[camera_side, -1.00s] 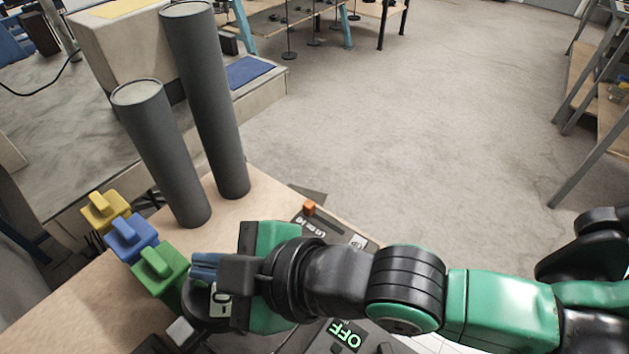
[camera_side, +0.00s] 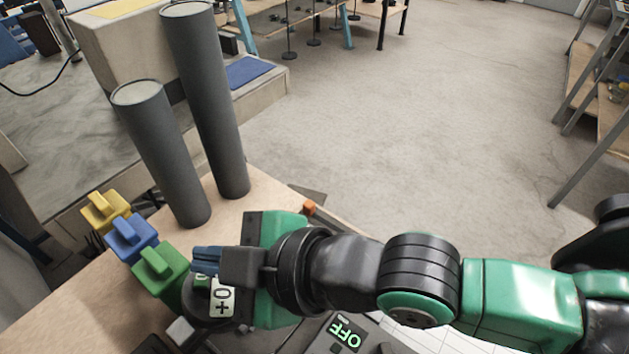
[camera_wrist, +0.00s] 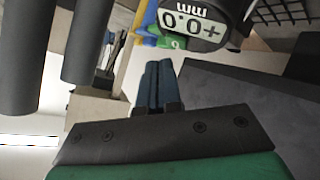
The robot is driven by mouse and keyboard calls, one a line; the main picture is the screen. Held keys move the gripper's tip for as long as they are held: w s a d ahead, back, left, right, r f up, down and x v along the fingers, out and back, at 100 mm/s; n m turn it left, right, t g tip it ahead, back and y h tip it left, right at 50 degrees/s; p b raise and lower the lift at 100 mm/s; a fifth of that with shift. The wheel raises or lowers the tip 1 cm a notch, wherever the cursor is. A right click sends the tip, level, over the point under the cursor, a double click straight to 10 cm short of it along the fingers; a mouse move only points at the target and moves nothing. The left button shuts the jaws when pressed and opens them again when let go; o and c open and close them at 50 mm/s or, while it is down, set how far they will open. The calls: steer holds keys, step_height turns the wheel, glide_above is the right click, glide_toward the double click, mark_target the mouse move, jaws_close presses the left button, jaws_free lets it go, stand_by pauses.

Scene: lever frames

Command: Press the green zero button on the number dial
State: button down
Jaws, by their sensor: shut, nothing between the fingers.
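The number dial (camera_side: 222,300) is a dark round gauge with a white display. Part of its reading shows in the side view, and the wrist view shows the dial (camera_wrist: 192,24) reading +0.0 mm upside down. The green zero button (camera_wrist: 173,43) sits on the dial's edge in the wrist view. In the side view a sliver of green lies under the fingers, mostly hidden. My gripper (camera_side: 205,260) is shut and empty, its blue fingers just above the dial. In the wrist view the fingertips (camera_wrist: 158,66) point toward the button, with no contact to be seen.
Green (camera_side: 160,268), blue (camera_side: 131,238) and yellow (camera_side: 105,210) blocks stand in a row left of the dial. Two tall grey cylinders (camera_side: 160,150) stand behind. An OFF display (camera_side: 346,335) and an orange block (camera_side: 309,208) are on the right.

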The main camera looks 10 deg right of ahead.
steer(key=shift+d+r, duration=0.3)
steer(key=shift+r, duration=0.5)
steer(key=shift+d+r, duration=0.25)
steer(key=shift+r, duration=0.5)
steer(key=shift+d+r, duration=0.3)
steer(key=shift+r, duration=0.5)
steer(key=w+d+m+t+h, duration=0.25)
steer(key=w+d+m, duration=0.35)
steer(key=d, duration=0.4)
steer(key=d+f+m+h, duration=0.2)
steer(key=d+m+h, duration=0.2)
steer(key=d, duration=1)
steer(key=s+d+f+m+g+h, duration=0.1)
steer(key=d+m+h, duration=0.3)
steer(key=d+m, duration=0.5)
steer(key=d+f, duration=0.1)
steer(key=d, duration=0.4)
steer(key=shift+h, duration=0.35)
